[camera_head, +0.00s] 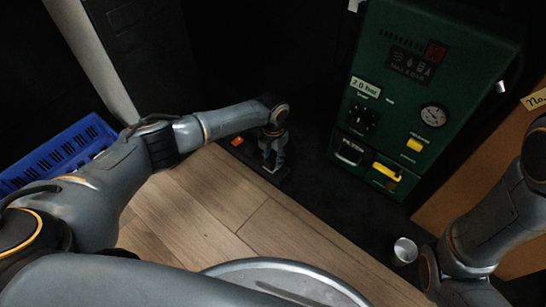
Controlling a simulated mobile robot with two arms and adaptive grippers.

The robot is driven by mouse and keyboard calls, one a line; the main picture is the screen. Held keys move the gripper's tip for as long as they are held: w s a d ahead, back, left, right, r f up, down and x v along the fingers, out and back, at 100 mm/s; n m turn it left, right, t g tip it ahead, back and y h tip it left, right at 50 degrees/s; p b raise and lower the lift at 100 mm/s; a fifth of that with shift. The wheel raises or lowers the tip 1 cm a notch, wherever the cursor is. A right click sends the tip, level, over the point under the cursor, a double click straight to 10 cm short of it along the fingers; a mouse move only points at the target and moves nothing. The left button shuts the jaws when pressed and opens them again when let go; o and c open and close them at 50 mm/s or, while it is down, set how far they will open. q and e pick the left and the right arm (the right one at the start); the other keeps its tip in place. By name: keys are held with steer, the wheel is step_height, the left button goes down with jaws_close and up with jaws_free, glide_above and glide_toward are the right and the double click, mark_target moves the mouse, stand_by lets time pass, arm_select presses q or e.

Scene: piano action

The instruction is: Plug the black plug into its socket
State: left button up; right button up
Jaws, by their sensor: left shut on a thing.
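My left gripper (271,163) points down at the dark edge of the wooden floor, in the middle of the head view. It is shut on a dark thing, taken to be the black plug, which the fingers and the dark surroundings mostly hide. Below and beside it lies a dark strip with a small orange-red part (237,142) at its left end. The socket cannot be made out, nor whether the plug touches it. My right arm comes in at the right edge; its gripper is not in view.
A green machine (397,150) with a gauge, yellow parts and a "2.0 bar" label stands right of the left gripper. A blue crate (88,130) is at the left. A small silver round object (405,250) lies near my right arm. The wooden floor (195,205) is clear.

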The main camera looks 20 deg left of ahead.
arm_select(q)
steer(key=shift+f, duration=0.2)
steer(key=o, duration=1.2)
step_height(320, 180, up, 12)
steer(key=shift+r, duration=0.1)
